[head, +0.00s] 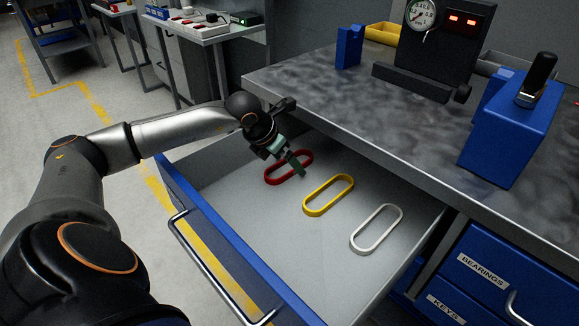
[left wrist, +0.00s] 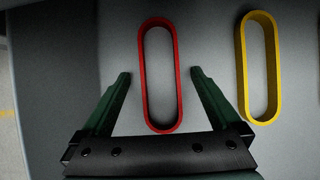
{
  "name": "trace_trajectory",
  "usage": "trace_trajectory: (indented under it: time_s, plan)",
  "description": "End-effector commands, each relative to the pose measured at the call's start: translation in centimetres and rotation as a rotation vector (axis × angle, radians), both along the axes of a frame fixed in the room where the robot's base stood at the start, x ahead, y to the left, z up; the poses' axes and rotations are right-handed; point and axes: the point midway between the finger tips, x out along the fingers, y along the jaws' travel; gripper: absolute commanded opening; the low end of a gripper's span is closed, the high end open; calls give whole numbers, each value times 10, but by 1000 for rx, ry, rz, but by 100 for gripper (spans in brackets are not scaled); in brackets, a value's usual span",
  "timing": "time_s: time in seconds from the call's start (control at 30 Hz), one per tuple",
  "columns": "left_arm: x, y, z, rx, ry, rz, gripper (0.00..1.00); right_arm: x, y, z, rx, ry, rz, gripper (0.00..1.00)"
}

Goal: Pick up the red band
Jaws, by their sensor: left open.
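The red band (head: 276,178) is a long oval loop lying in the open drawer, the leftmost of three bands. In the head view my left gripper (head: 301,172) is over it and hides part of it. In the left wrist view the red band (left wrist: 145,85) runs lengthwise away from the gripper, and its near end lies between the two spread fingers. The left gripper (left wrist: 160,76) is open and empty, with a gap on each side of the band. I cannot tell how high the fingertips are above the drawer floor. My right gripper is not in view.
A yellow band (head: 308,209) and a white band (head: 357,246) lie to the right in the same drawer (head: 240,215). The yellow band (left wrist: 242,70) is close to the right finger. The workbench (head: 400,130) overhangs the drawer's back, carrying a gauge box (head: 440,45) and a blue block (head: 505,140).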

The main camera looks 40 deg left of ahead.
Motion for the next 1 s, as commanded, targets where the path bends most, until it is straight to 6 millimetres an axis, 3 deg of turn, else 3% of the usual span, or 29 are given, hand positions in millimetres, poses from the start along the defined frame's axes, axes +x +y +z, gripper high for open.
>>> trace_trajectory:
  time_s: [0.73, 1.0]
  plan:
    - [1, 0, -6, 0, 0, 0, 98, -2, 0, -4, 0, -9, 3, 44]
    - [1, 0, -6, 0, 0, 0, 68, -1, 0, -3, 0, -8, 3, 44]
